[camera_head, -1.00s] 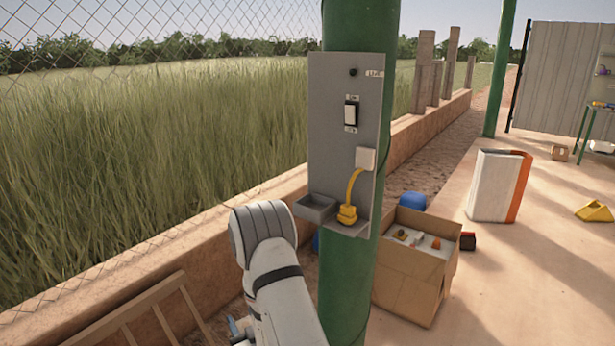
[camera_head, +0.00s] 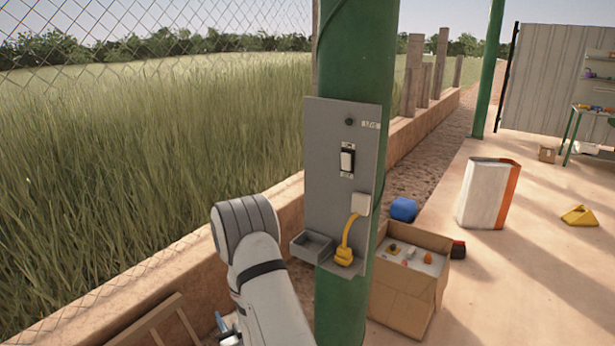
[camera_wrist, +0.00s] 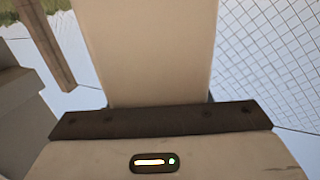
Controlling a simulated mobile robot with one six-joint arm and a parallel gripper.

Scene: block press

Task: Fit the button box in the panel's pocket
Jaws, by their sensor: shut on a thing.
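The grey panel (camera_head: 324,190) is fixed to a green post. It carries a small dark round spot near the top, a white-and-black switch (camera_head: 347,160) and a white block with a yellow cable ending in a yellow plug. An open grey tray (camera_head: 312,246) juts from its lower left. I cannot tell which part is the pocket. My pale arm stands left of the panel, in front of the low wall. My gripper and its fingertips are outside both views, and I cannot make out the button box. The wrist view shows a pale body with a dark band and a lit indicator.
The green post (camera_head: 350,60) stands in the middle. A cardboard box (camera_head: 402,298) with several things is at its right, a blue object (camera_head: 403,209) behind it. A white-and-orange bin (camera_head: 487,193) stands farther right. A low wall and mesh fence run along the left.

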